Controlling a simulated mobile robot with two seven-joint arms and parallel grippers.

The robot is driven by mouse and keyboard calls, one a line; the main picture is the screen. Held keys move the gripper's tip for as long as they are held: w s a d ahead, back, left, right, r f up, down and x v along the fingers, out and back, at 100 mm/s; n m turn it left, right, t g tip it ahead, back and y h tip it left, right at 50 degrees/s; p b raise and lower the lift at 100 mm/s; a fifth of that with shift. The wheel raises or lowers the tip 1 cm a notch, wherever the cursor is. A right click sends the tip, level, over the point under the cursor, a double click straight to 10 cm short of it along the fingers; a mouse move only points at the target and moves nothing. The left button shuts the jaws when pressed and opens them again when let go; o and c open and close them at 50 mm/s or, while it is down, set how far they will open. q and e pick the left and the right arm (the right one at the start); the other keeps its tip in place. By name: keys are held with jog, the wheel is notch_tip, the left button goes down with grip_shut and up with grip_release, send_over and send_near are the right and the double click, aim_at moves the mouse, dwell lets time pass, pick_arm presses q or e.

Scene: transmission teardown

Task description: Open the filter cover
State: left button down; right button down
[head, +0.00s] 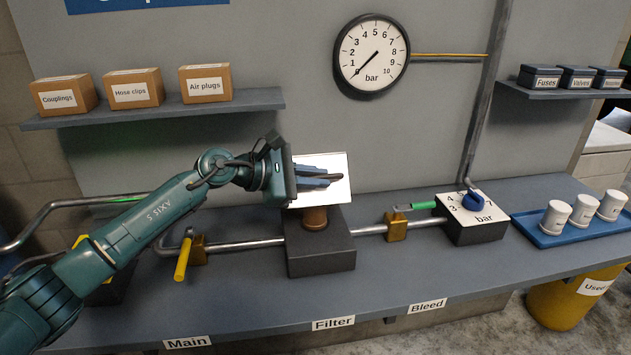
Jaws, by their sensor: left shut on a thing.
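The filter unit is a dark block (320,258) on the bench above the "Filter" label, with a brown cylinder (314,218) showing at its top. A bright white plate, which looks like the filter cover (330,161), stands tilted up above the block. My left gripper (330,179) comes in from the left in front of this plate, with its fingers pointing right across it. It is shut on the cover, though the fingers hide the place of contact. The hinge side cannot be made out. My right gripper is not in view.
A pipe with a yellow-handled valve (183,258) runs left of the filter. A green-handled valve (418,206) and a regulator box with a blue knob (472,201) stand to the right. A blue tray (545,239) holds white canisters. The front bench strip is clear.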

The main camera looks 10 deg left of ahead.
pick_arm(q)
jog(key=c, duration=1.8)
grip_release()
jog(key=shift+o, duration=0.2)
jog(key=b+v, duration=0.3)
jog(key=v, duration=1)
jog(key=shift+a, duration=0.15)
